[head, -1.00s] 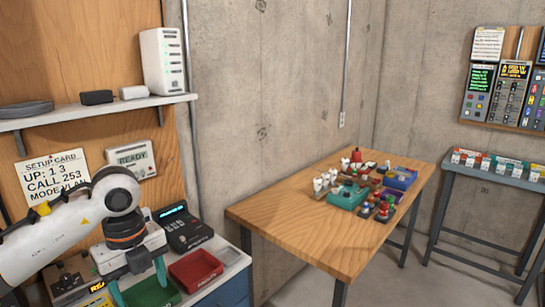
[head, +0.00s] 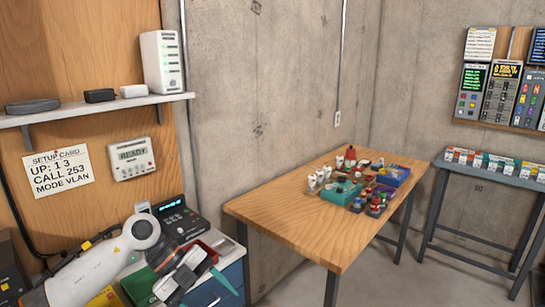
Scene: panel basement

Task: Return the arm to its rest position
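My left arm (head: 95,272) comes in from the lower left, a white link with a dark-banded wrist. My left gripper (head: 206,293) is low in the head view, tilted to the right over the front of the cabinet top. One teal fingertip points down and right; the other is near the bottom edge. The fingers look spread, with nothing seen between them. My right arm and gripper are not in view.
Near the arm are a red tray (head: 219,243), a green tray (head: 136,287) and a dark desk phone (head: 178,219). A shelf (head: 70,112) juts out above.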

